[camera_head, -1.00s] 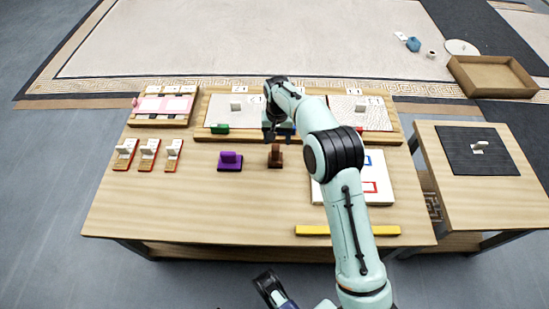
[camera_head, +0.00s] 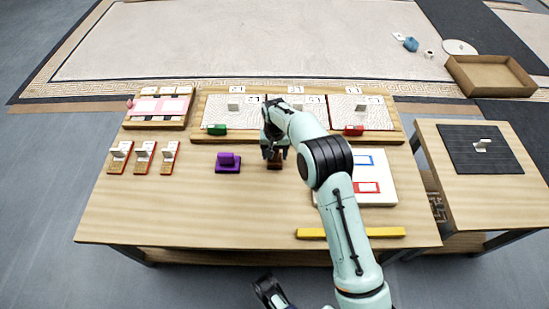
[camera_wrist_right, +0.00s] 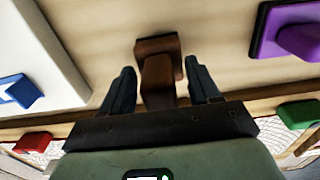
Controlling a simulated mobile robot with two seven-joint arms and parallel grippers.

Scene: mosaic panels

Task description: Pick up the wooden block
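The wooden block (camera_wrist_right: 157,72) is dark brown, with a wider base and a narrower upright part. In the head view it (camera_head: 274,164) stands on the table, mostly hidden under my right gripper (camera_head: 274,151). In the right wrist view the fingers of my right gripper (camera_wrist_right: 160,88) are open, one on each side of the block's upright part, with gaps visible on both sides. My left gripper (camera_head: 268,288) shows only partly at the bottom edge of the head view, off the table's front; its fingers are too unclear to judge.
A purple block (camera_head: 228,162) stands left of the brown one. A green block (camera_head: 216,129) and a red block (camera_head: 353,130) lie by the back panels. A white board (camera_head: 378,190) with blue and red outlines is right. A yellow bar (camera_head: 350,232) lies near the front.

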